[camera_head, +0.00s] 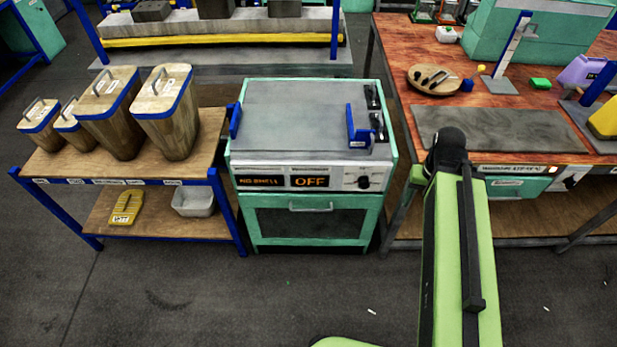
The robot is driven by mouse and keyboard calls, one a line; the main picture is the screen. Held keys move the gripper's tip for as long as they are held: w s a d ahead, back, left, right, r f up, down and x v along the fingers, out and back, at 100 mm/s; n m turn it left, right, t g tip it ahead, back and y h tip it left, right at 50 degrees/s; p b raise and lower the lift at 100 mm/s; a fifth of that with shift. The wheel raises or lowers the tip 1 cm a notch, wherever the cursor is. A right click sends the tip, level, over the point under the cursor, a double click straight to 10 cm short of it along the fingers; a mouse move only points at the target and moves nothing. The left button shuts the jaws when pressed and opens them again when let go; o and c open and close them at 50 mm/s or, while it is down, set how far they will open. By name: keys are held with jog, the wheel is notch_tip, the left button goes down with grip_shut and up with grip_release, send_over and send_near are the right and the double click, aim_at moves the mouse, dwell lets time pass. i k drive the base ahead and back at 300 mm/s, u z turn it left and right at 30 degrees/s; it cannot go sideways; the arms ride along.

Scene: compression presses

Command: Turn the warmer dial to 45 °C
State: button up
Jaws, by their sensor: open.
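A teal drawer-like unit (520,187) sits under the front edge of the red-brown bench at right. Its pale label strip (515,169) carries small text that seems to end in °C, with a small orange light at its right. A dark dial (572,181) shows beside it; its setting is too small to read. A teal machine (310,215) at centre has a display (311,181) reading OFF and a black knob (363,181). I cannot tell for sure which one is the warmer. My green arm rises in front of the bench, and its gripper does not show.
A wooden bench (205,140) with several lidded wooden containers stands at left. The red-brown bench (395,60) holds a grey mat (500,130), a round tray (412,80) and small coloured items. The grey floor (250,300) in front is mostly clear.

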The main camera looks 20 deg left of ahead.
aim_at(364, 184)
jog(key=u, duration=0.8)
jog(key=k, duration=1.45)
jog(key=u, duration=1.35)
jog(key=i, duration=1.25)
jog(key=u, duration=0.25)
